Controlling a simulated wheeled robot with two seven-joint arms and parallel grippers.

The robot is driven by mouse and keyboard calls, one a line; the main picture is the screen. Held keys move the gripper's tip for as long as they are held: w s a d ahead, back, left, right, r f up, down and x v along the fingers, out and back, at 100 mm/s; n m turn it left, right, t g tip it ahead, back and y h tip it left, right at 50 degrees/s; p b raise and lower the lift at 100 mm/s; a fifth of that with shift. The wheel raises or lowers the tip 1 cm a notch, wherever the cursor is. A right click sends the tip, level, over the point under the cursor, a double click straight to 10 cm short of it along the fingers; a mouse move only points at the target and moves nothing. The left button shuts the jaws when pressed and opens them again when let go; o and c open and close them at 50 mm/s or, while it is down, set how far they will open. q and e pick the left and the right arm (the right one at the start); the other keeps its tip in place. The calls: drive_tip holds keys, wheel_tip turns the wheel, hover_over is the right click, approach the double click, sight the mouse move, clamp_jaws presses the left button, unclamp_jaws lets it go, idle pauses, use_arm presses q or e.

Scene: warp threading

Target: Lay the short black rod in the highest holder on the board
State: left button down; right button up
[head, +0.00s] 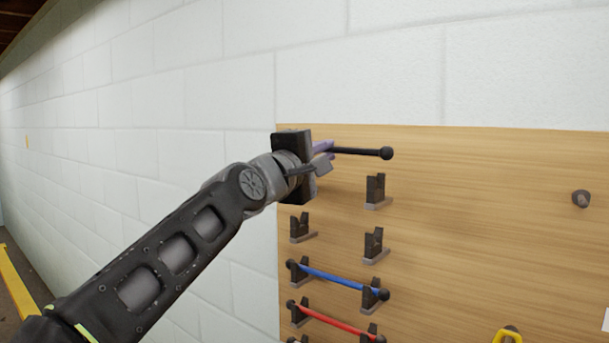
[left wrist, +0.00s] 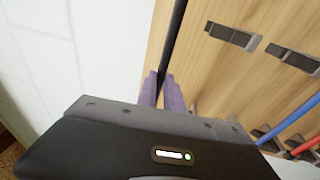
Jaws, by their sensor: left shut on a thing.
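The short black rod (head: 358,151) shows in the head view with a round knob at its right end, roughly level and above the highest holder. My left gripper (head: 323,155) is shut on the rod. In the left wrist view the purple fingers (left wrist: 163,92) close on the rod (left wrist: 175,40). The highest holder's right bracket (head: 376,190) is a dark notched block on the wooden board (head: 470,180), empty and below the rod's knob. Its left bracket is hidden behind my gripper in the head view. My right gripper is in neither view.
Below is an empty holder with a left bracket (head: 301,228) and right bracket (head: 375,245). Lower holders carry a blue rod (head: 335,276) and a red rod (head: 333,319). A dark round peg (head: 581,198) and a yellow thing (head: 507,335) are on the right.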

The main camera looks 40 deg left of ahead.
use_arm(q)
drive_tip(key=shift+n+t+y, duration=0.4)
drive_tip(key=shift+t+y, duration=0.1)
drive_tip(key=w+r, duration=0.2)
drive_tip(key=w, duration=0.1)
drive_tip(key=shift+a+r+p, duration=0.25)
drive_tip(key=shift+a+p, duration=0.1)
drive_tip(key=shift+p, duration=0.05)
drive_tip(key=shift+f, duration=0.15)
wheel_tip(320, 180, down, 8)
drive_tip(key=b, duration=0.7)
drive_tip(key=shift+b, duration=0.4)
drive_tip(key=shift+f+b, duration=0.35)
drive_tip(key=shift+b, duration=0.15)
drive_tip(key=c, duration=1.4)
unclamp_jaws()
drive_tip(key=shift+f, duration=0.1)
